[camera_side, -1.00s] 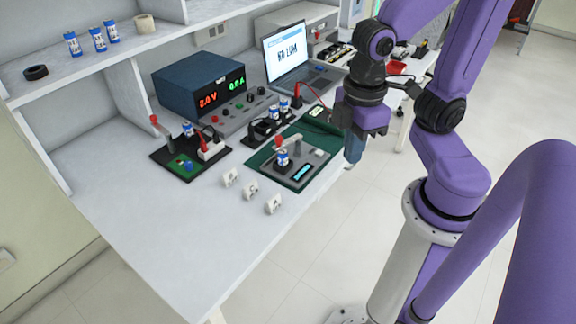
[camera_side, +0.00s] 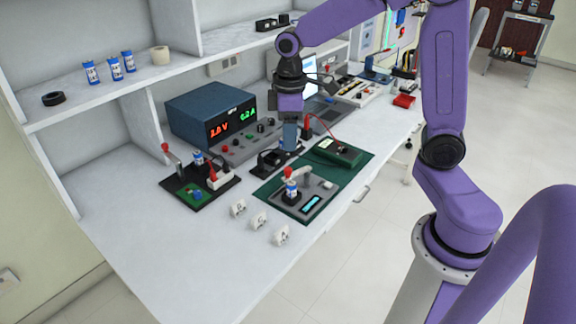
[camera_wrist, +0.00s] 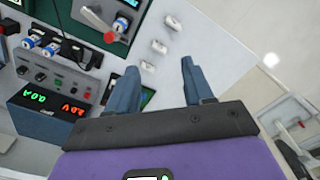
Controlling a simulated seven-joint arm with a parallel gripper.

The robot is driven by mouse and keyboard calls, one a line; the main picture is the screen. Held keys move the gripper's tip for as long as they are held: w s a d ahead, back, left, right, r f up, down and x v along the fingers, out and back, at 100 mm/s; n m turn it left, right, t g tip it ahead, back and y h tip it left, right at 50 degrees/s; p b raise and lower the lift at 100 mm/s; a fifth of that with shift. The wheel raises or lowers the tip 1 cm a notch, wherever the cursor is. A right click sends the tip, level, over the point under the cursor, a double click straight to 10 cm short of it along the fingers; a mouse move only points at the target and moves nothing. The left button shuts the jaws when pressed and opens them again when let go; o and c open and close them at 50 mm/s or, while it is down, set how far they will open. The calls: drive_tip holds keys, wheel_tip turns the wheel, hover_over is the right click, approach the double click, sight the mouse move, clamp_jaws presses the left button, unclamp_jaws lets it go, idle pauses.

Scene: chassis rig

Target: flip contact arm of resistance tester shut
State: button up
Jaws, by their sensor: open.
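The resistance tester (camera_side: 318,197) is a grey plate with a cyan display on a green mat (camera_side: 352,173). A blue-and-white cell (camera_side: 291,192) stands upright on it. Its grey contact arm has a red knob (camera_side: 288,172) just above the cell's top; I cannot tell whether they touch. In the wrist view the knob (camera_wrist: 108,37) and cell (camera_wrist: 121,23) show at the top. My gripper (camera_side: 289,148) points down behind the tester, near the black cell holder, apart from the contact arm. In the wrist view its fingers (camera_wrist: 158,75) are spread, with nothing between them.
A power supply (camera_side: 212,115) stands behind. A black mat (camera_side: 203,198) with another red-knobbed lever (camera_side: 170,155) lies left. Several white tags (camera_side: 259,221) stand in front of the tester. A red plug (camera_side: 307,124) and wire are close right of my gripper. The front-left bench is clear.

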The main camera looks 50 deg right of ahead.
drive_tip(key=m, duration=0.2)
hover_over(288, 169)
drive_tip(key=f, duration=0.2)
wheel_tip(288, 169, down, 17)
idle(0.3)
clamp_jaws()
